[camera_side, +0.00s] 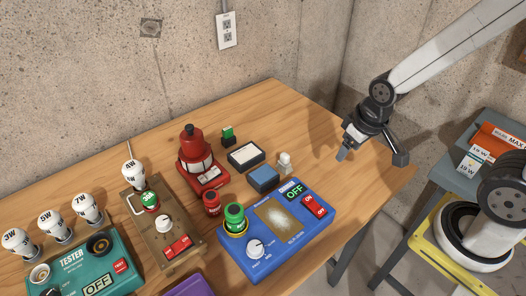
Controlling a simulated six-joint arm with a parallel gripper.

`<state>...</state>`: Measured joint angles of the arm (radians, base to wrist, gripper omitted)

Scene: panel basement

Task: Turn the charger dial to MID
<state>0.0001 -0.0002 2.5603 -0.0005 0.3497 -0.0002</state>
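The blue charger (318,239) lies on the wooden table, right of centre, with an OFF label and red buttons on its right part. Its white round dial (256,248) sits at the front left corner of the top. The small lettering around the dial and its exact setting are too small to read. A green cylinder (234,216) stands in the charger's ringed socket behind the dial. My gripper (371,158) is raised near the table's right end, up and to the right of the charger and well apart from it. Its fingers look spread, with nothing between them.
A teal tester (82,277), a brown lamp board (168,245) with another white knob, and several bulbs (84,208) stand to the left. A red cylinder (211,203), a blue block (263,178) and a red lantern (195,150) stand behind the charger. The table's right end is clear.

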